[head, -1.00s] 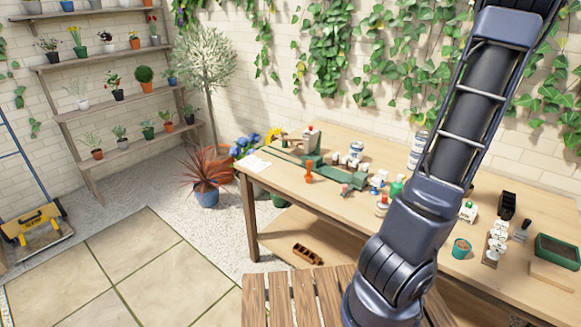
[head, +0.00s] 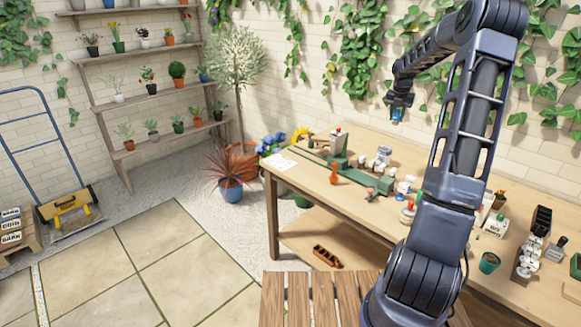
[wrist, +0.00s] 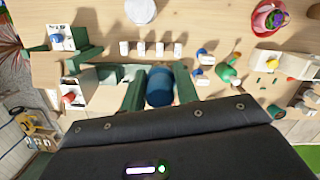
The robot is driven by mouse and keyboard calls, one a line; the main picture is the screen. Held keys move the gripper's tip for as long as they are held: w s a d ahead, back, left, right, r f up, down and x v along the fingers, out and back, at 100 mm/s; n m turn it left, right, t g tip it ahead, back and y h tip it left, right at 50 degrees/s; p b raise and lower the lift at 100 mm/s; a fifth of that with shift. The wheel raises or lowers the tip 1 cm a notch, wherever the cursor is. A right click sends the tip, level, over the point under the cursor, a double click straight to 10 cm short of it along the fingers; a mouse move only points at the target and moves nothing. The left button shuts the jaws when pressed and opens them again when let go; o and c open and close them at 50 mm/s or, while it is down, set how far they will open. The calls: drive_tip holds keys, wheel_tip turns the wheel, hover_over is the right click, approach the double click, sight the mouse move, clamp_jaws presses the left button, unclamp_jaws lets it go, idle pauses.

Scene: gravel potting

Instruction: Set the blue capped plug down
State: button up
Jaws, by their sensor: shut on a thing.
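My gripper (head: 398,108) is raised high above the back of the workbench, pointing down. It is shut on the blue capped plug (head: 397,115), a small blue patch below the fingers. In the wrist view the plug's rounded blue top (wrist: 160,86) sits between the two green fingers of my gripper (wrist: 160,100). The plug's lower part is hidden in both views. It is held in the air, apart from the bench.
The wooden workbench (head: 310,172) carries a long green fixture (head: 360,177), a white block with a red top (head: 338,142), an orange upright piece (head: 334,172) and several small bottles. A green pot (head: 489,262) stands at right. Ivy and wall lie behind my gripper.

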drive_tip(key=w+a+f+n, duration=0.15)
drive_tip(key=w+a, duration=0.25)
drive_tip(key=a, duration=1.1)
drive_tip(key=w+a+n, duration=0.3)
drive_tip(key=a, duration=1.3)
drive_tip(key=w+a+f+n, duration=0.15)
drive_tip(key=w+a, duration=0.25)
drive_tip(key=a, duration=1.1)
drive_tip(key=shift+y, duration=0.4)
wheel_tip(320, 180, down, 24)
drive_tip(key=shift+s, duration=0.15)
drive_tip(key=shift+f, duration=0.1)
drive_tip(key=o, duration=0.9)
drive_tip(key=shift+o, duration=0.2)
